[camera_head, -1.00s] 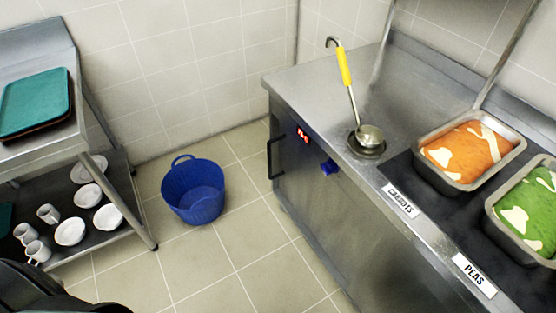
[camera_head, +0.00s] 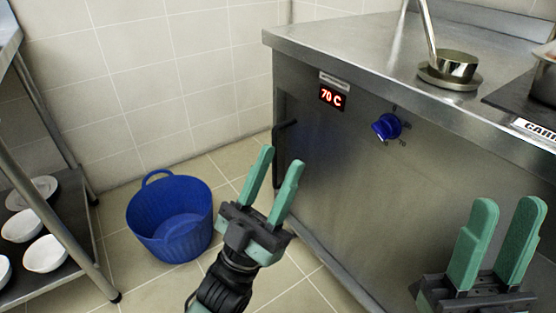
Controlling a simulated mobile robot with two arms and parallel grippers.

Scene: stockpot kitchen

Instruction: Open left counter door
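The steel counter (camera_head: 350,190) fills the right half of the view. A dark vertical handle (camera_head: 285,152) shows at the left edge of its front, partly behind my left gripper's fingers. The left counter door looks closed, though its outline is hard to make out. My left gripper (camera_head: 281,168) is open and empty, pointing up in front of the counter's left end, near the handle in the picture. I cannot tell how far apart they are in depth. My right gripper (camera_head: 508,215) is open and empty at the lower right, in front of the counter.
A blue basket (camera_head: 172,222) stands on the tiled floor left of my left gripper. A rack (camera_head: 75,285) with white bowls is at the far left. A display (camera_head: 332,97) and blue knob (camera_head: 387,127) are on the counter front. A ladle (camera_head: 455,66) rests on top.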

